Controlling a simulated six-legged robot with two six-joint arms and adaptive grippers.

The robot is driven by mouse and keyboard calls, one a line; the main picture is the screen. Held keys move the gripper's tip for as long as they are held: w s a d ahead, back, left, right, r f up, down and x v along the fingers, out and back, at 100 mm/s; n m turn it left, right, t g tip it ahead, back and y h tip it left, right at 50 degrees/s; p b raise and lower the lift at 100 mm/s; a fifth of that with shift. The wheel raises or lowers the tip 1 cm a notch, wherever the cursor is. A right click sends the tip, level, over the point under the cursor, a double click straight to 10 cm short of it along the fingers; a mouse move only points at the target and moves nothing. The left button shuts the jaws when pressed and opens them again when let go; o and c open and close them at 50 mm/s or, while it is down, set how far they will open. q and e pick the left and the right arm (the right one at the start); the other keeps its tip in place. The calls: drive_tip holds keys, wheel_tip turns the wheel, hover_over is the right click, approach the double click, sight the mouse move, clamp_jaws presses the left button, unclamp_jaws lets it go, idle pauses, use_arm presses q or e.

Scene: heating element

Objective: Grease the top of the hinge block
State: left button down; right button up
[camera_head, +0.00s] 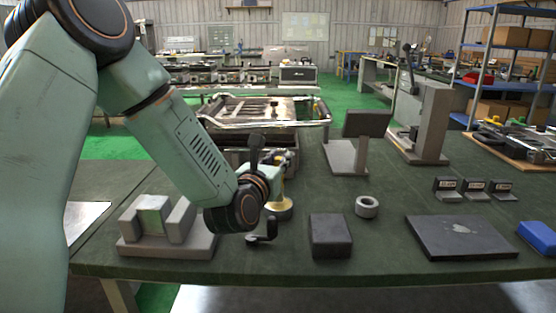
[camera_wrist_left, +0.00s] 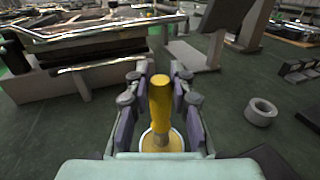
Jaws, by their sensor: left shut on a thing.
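My left gripper (camera_head: 277,183) comes down over the bench in the middle of the head view. In the left wrist view its fingers (camera_wrist_left: 160,95) are shut on an upright yellow handle (camera_wrist_left: 160,100). A round, brass-coloured pot or base (camera_head: 280,209) stands right below the gripper; its pale rim (camera_wrist_left: 162,140) surrounds the handle's lower end. I cannot tell whether the handle's tip touches it. A grey stepped block with a greenish middle face (camera_head: 153,222), apparently the hinge block, sits on a flat base at the left, partly beside my arm and apart from the gripper.
A small black crank-like piece (camera_head: 262,233), a dark box (camera_head: 331,236) and a grey ring (camera_head: 367,207) lie near the gripper. A dark flat slab (camera_head: 461,237), small labelled stands (camera_head: 475,188) and a blue box (camera_head: 538,237) are at the right. A grey stand (camera_head: 347,157) rises behind.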

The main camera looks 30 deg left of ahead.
use_arm(q)
drive_tip(key=shift+f+b, duration=0.5)
idle(1.0)
drive_tip(key=shift+r+p, duration=2.25)
drive_tip(key=shift+r, duration=1.35)
drive_tip(key=shift+f, duration=0.1)
